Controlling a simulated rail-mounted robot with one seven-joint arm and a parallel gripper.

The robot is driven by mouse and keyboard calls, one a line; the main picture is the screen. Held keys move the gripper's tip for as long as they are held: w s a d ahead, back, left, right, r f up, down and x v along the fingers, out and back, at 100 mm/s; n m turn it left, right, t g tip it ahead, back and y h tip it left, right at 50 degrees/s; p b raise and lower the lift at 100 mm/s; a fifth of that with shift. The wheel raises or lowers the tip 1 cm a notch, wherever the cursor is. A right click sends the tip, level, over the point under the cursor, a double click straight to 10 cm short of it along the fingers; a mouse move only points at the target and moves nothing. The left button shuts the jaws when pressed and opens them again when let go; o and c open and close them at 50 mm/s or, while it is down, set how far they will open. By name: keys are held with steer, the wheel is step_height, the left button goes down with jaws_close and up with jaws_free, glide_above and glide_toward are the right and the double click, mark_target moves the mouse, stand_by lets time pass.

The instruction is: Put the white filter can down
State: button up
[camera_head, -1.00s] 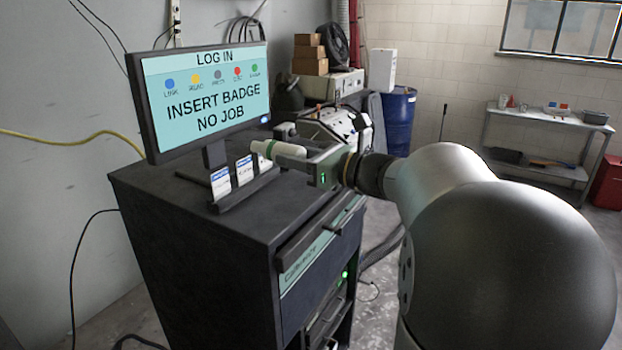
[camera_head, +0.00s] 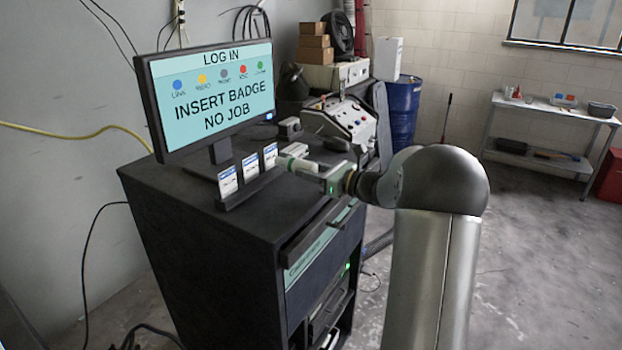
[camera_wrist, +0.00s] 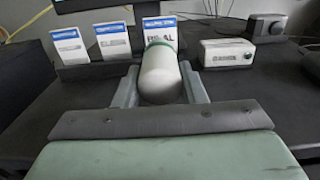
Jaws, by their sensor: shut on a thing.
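The white filter can (camera_wrist: 160,75), with a green band at its far end, lies between the two fingers of my gripper (camera_wrist: 160,88) in the wrist view. My gripper is shut on it. In the head view my gripper (camera_head: 308,168) is above the right part of the black cabinet top (camera_head: 180,190), to the right of the card rack. The can (camera_head: 296,151) shows only in part there. I cannot tell whether the can touches the cabinet top.
Several blue-and-white cards (camera_head: 250,166) stand in a rack in front of the monitor (camera_head: 205,100). In the wrist view a white box (camera_wrist: 227,53) and a dark grey device (camera_wrist: 265,27) sit to the right of the can. A control panel (camera_head: 350,120) stands behind.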

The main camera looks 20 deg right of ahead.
mark_target(311, 188)
steer(key=shift+f, duration=1.75)
steer(key=o, duration=1.2)
steer(key=shift+r, duration=0.1)
steer(key=shift+r, duration=0.25)
steer(key=shift+s+d+f, duration=0.1)
steer(key=shift+s+d, duration=0.1)
steer(key=shift+s, duration=0.05)
steer(key=b+v, duration=0.2)
steer(key=v, duration=0.9)
steer(key=shift+s+d+b, duration=0.1)
steer(key=shift+s+b, duration=0.1)
steer(key=shift+b, duration=0.1)
